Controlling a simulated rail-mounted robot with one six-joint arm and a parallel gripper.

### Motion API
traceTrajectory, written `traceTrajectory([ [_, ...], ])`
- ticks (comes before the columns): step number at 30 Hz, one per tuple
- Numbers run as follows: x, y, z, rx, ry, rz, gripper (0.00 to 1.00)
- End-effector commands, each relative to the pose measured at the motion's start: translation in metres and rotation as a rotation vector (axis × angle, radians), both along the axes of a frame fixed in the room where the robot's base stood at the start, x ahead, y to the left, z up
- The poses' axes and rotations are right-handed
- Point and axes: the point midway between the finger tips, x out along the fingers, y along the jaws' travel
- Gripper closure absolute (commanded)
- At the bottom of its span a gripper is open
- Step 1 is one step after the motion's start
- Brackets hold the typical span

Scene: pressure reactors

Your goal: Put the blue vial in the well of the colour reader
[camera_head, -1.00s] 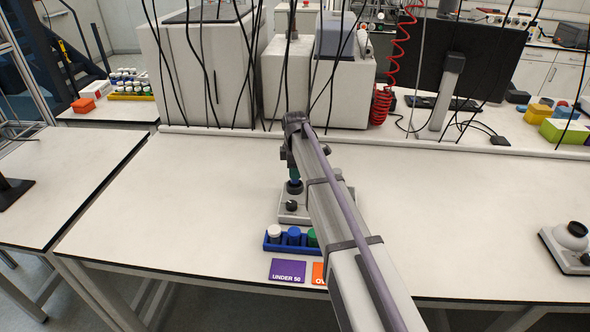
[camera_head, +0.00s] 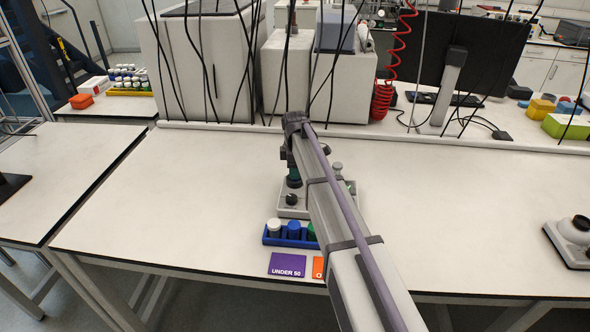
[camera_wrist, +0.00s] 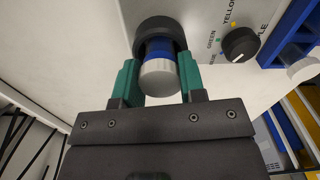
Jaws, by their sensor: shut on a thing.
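My gripper (camera_wrist: 158,85) has two green fingers on either side of the blue vial (camera_wrist: 158,53) and is shut on it. The vial has a blue body and a pale grey cap facing the wrist camera. Its far end is at the black ring-shaped well (camera_wrist: 152,27) of the colour reader (camera_wrist: 205,30); how deep it sits is hard to tell. In the head view my gripper (camera_head: 293,170) is over the reader (camera_head: 287,211), which my arm partly hides. The vial cannot be made out clearly there.
A blue rack (camera_head: 268,240) with white-, blue- and green-topped vials stands in front of the reader. A purple "UNDER 50" card (camera_head: 287,264) and a partly hidden orange card (camera_head: 318,267) lie before it. The bench (camera_head: 150,200) to the left is clear.

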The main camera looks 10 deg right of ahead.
Motion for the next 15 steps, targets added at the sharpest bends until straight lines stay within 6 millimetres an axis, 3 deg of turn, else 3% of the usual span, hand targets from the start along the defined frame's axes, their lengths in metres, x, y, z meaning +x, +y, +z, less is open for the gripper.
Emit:
traceTrajectory([
  [13,0.0000,0.0000,-0.0062,0.000,0.000,0.000,0.85],
  [14,0.0000,0.0000,-0.0057,0.000,0.000,0.000,0.61],
  [15,0.0000,0.0000,-0.0055,0.000,0.000,0.000,0.57],
])
